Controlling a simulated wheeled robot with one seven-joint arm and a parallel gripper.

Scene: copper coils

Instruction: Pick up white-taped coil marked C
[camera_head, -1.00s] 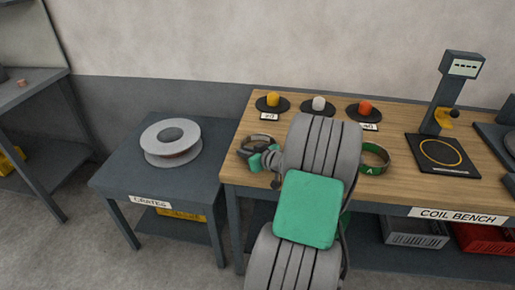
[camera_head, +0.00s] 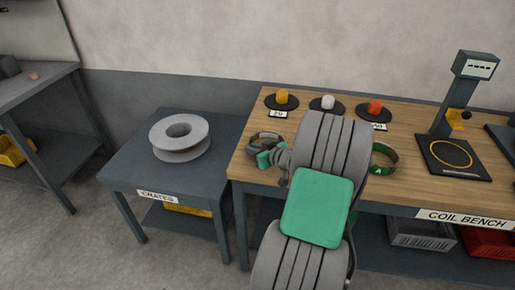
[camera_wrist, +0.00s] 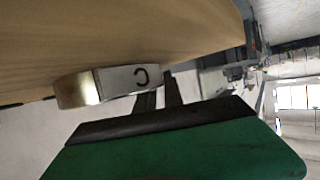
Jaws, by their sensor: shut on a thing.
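The white-taped coil marked C (camera_wrist: 112,82) shows in the wrist view as a pale band with a dark C on its side, against the wooden bench top. In the head view the coil (camera_head: 262,138) is at the bench's left front edge, partly hidden by my arm. My gripper (camera_wrist: 160,88) is shut on the coil at its right end in the wrist view. In the head view my gripper (camera_head: 272,156) is small and partly hidden behind my arm links. Whether the coil is clear of the bench top, I cannot tell.
A green-taped coil marked A (camera_head: 384,158) lies right of my arm. Yellow, white and orange pegs on dark discs (camera_head: 328,104) stand behind. A scale stand (camera_head: 460,150) is at right. A side table (camera_head: 125,170) with a grey spool (camera_head: 180,138) stands left.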

